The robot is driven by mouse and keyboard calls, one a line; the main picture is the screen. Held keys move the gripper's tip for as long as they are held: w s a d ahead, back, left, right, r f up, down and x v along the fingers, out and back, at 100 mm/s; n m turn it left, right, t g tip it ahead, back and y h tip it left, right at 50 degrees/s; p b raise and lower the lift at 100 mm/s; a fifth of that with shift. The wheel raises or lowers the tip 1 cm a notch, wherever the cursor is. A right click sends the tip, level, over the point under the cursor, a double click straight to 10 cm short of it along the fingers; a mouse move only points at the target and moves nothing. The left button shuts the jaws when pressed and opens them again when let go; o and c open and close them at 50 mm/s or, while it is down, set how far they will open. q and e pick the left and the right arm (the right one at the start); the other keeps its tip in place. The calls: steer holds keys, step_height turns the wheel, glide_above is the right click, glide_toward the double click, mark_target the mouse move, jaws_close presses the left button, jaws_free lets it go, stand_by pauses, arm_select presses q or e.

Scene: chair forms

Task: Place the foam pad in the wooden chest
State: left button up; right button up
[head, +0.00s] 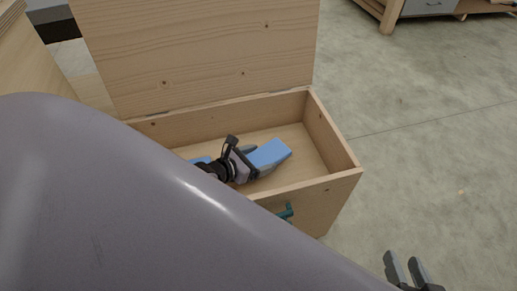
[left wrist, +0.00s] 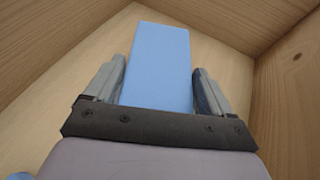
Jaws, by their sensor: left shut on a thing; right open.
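The wooden chest (head: 342,174) is open, its lid raised at the back. The blue foam pad (head: 270,153) is inside the chest opening, between the fingers of my left gripper (head: 258,163). In the left wrist view the pad (left wrist: 158,62) sticks out past the two fingers (left wrist: 155,90), which are shut on its sides, above the chest's light wooden floor. I cannot tell whether the pad touches that floor. My large arm link hides the chest's front left part. My right gripper (head: 408,270) is open and empty, outside the chest at the lower right.
Another blue piece (head: 200,160) shows in the chest behind my left wrist, partly hidden. A teal part (head: 286,211) is at the chest's front. The raised lid (head: 200,50) stands behind. Grey floor (head: 430,130) to the right is clear; a wooden cabinet (head: 390,12) stands far back.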

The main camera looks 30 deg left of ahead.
mark_target(259, 165)
arm_select(q)
step_height(259, 165, down, 3)
steer(key=shift+f+b, duration=0.1)
steer(key=shift+b, duration=0.65)
steer(key=shift+f, duration=0.3)
arm_select(e)
steer(key=shift+w+a+f+y, duration=0.15)
steer(key=shift+a+y, duration=0.15)
steer(key=shift+a, duration=0.15)
steer(key=shift+w+a+f+y, duration=0.1)
steer(key=shift+a+y, duration=0.2)
steer(key=shift+a, duration=0.1)
arm_select(q)
steer(key=shift+f+b, duration=0.2)
steer(key=shift+b, duration=0.15)
steer(key=o, duration=0.9)
steer(key=shift+c, duration=0.2)
arm_select(e)
steer(key=shift+a, duration=0.1)
arm_select(q)
steer(key=shift+r, duration=0.1)
